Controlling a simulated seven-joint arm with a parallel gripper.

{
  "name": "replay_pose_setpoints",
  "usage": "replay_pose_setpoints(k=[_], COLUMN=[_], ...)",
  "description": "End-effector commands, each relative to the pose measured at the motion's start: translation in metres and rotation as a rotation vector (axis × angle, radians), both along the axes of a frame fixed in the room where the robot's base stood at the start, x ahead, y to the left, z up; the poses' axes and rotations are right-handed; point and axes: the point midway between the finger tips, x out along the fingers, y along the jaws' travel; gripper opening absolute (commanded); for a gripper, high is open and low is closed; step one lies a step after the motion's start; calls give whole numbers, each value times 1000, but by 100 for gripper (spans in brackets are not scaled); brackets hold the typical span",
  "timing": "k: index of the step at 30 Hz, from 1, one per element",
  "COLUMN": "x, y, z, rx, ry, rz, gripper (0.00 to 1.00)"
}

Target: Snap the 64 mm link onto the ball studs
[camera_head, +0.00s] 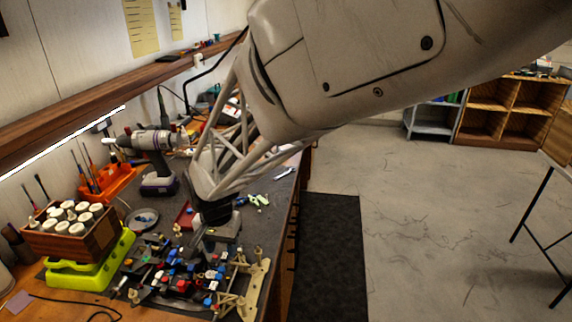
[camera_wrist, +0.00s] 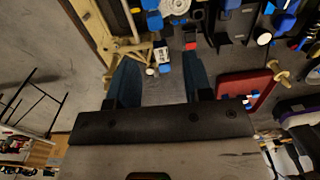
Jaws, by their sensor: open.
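My gripper (camera_head: 203,238) is over the back edge of the racecar chassis (camera_head: 168,270) on the dark bench mat. In the wrist view my gripper (camera_wrist: 160,56) has its two dark blue fingers well apart. A small part with white and blue pieces (camera_wrist: 161,56) shows in the gap between the fingertips; whether it touches a finger, I cannot tell. The chassis carries several red, blue and white pieces. A beige suspension arm (camera_wrist: 97,25) is at its end, left in the wrist view. I cannot make out the 64 mm link or the ball studs for certain.
A wooden box of white-topped bottles (camera_head: 75,232) stands on a lime-green case (camera_head: 92,262) at the left. A cordless drill (camera_head: 155,160), an orange bin (camera_head: 108,185) and a small round dish (camera_head: 142,218) are behind the chassis. The bench's right edge is close to the chassis.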

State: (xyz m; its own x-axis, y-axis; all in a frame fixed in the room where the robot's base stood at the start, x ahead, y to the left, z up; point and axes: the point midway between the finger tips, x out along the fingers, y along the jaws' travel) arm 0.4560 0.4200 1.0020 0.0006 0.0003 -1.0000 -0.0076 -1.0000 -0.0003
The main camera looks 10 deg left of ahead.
Motion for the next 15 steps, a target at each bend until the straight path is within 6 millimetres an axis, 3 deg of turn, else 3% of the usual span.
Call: replay_pose_setpoints(k=[6,15], x=[0,0], y=[0,0], z=[27,39], rx=[0,0], ry=[0,0], rz=[0,0], gripper=[46,46])
